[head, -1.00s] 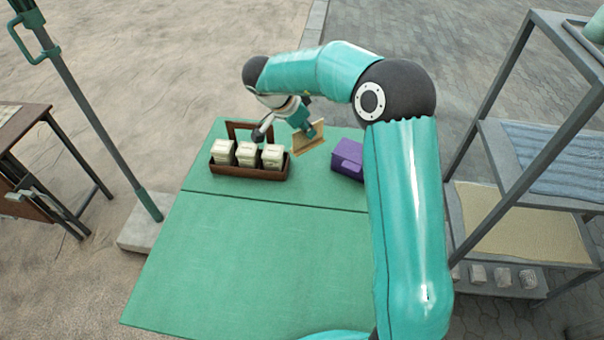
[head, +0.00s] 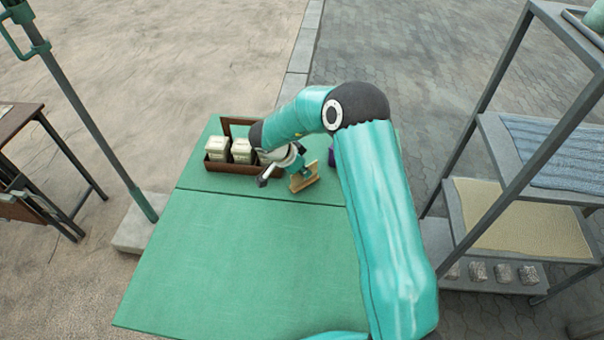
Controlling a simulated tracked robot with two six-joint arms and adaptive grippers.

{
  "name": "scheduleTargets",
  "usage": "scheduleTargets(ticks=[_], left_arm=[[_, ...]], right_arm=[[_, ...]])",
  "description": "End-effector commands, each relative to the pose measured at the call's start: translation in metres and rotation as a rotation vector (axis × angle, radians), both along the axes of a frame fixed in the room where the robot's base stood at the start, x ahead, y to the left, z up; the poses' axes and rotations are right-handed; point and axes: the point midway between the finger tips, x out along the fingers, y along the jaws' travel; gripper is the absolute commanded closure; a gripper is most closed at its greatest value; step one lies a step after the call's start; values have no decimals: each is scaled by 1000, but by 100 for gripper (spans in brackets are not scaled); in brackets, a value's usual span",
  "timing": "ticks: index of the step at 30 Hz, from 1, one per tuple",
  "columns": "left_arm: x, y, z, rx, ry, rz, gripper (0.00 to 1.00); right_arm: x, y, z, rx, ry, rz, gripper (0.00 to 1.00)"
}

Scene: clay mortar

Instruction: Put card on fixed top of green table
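The green table (head: 240,260) has a seam across its top, with a smaller far section and a larger bare near section. A small tan card (head: 304,178) is at my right gripper (head: 287,172), over the far section just beyond the seam. The gripper seems shut on the card, though its fingers are partly hidden. The card is tilted, with its lower edge close to the tabletop; I cannot tell whether it touches. My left gripper is not in view.
A brown caddy (head: 232,168) with white containers (head: 243,150) stands on the far section, left of my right gripper. A purple box (head: 331,156) is mostly hidden behind my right arm. A grey shelf rack (head: 455,215) stands right; a pole (head: 95,120) stands left.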

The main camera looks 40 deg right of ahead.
Motion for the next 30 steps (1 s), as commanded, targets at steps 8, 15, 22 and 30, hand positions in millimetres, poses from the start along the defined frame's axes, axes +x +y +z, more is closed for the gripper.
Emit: scheduleTargets(ticks=[8,15,22,30], left_arm=[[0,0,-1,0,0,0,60],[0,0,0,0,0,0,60],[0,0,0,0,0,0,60],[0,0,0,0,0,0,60]], right_arm=[[0,0,-7,1,-2,1,100],[1,1,-9,1,-2,1,78],[1,1,-9,0,-1,2,69],[2,4,0,-1,-2,2,69]])
